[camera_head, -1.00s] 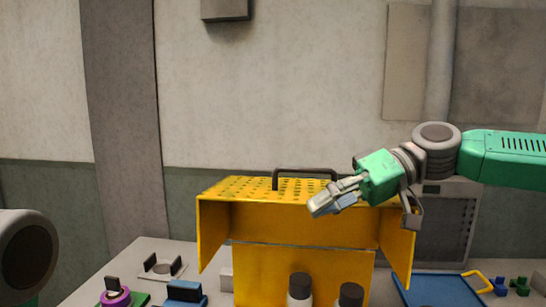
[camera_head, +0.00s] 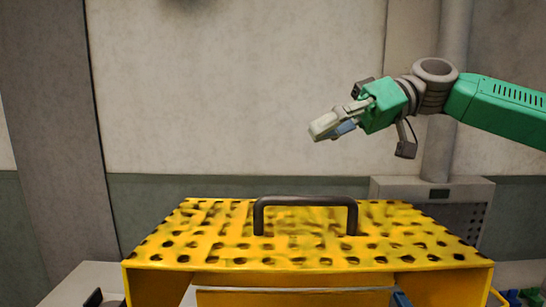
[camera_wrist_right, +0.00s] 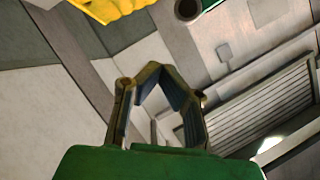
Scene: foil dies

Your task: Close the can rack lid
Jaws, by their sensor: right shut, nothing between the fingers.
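The can rack is yellow, and its perforated lid (camera_head: 310,262) fills the lower middle of the head view. A dark handle (camera_head: 305,201) stands on the lid. Below the lid's front edge I see a yellow recess and part of the rack body (camera_head: 300,298); the rest is cut off by the frame, so I cannot tell whether the lid is fully seated. My right gripper (camera_head: 318,130) is shut and empty, above the lid and apart from the handle. Its fingers also show in the right wrist view (camera_wrist_right: 158,72). My left gripper is not in view.
A grey vented box (camera_head: 455,205) stands behind the rack at right. A pale table surface (camera_head: 70,285) shows at lower left. Small blue and green items (camera_head: 525,297) lie at lower right.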

